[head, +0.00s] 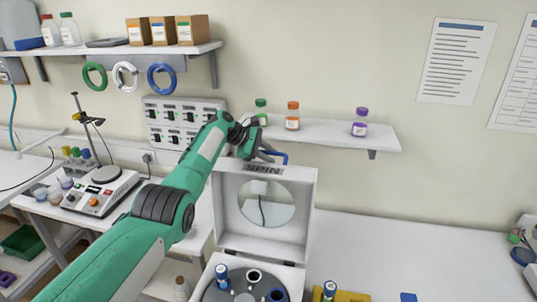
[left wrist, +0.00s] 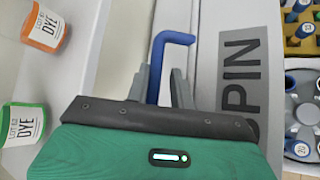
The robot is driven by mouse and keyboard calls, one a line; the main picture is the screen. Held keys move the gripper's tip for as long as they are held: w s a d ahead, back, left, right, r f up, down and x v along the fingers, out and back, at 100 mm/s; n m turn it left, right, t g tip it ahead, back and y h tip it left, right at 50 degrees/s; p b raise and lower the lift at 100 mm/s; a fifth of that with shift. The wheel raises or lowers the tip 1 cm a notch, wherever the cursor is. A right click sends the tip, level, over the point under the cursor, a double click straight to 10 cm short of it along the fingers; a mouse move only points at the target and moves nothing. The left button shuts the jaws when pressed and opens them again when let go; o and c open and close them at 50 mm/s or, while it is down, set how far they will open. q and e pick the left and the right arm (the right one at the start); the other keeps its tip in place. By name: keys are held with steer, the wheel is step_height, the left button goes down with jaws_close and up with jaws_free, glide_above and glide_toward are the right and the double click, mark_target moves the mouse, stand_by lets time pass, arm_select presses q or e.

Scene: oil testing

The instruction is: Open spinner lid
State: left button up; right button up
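The white spinner lid (head: 308,212) stands upright, hinged at the back of the spinner, with a round window and the word SPIN on its top edge. The lid also shows in the left wrist view (left wrist: 208,60). Its blue handle (head: 279,154) sits at the lid's raised edge. My left gripper (head: 264,153) is at this handle. In the left wrist view the handle (left wrist: 156,72) lies between its two close-set grey fingers, which look shut on it. The spinner's grey rotor (head: 238,294) is uncovered below and holds tubes. My right gripper is not in view.
A wall shelf (head: 345,135) behind the lid carries green-, orange- and purple-capped bottles. A hot plate stirrer (head: 100,190) stands at the left. A yellow rack (head: 352,296) is right of the spinner. The counter (head: 420,250) farther right is mostly clear.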

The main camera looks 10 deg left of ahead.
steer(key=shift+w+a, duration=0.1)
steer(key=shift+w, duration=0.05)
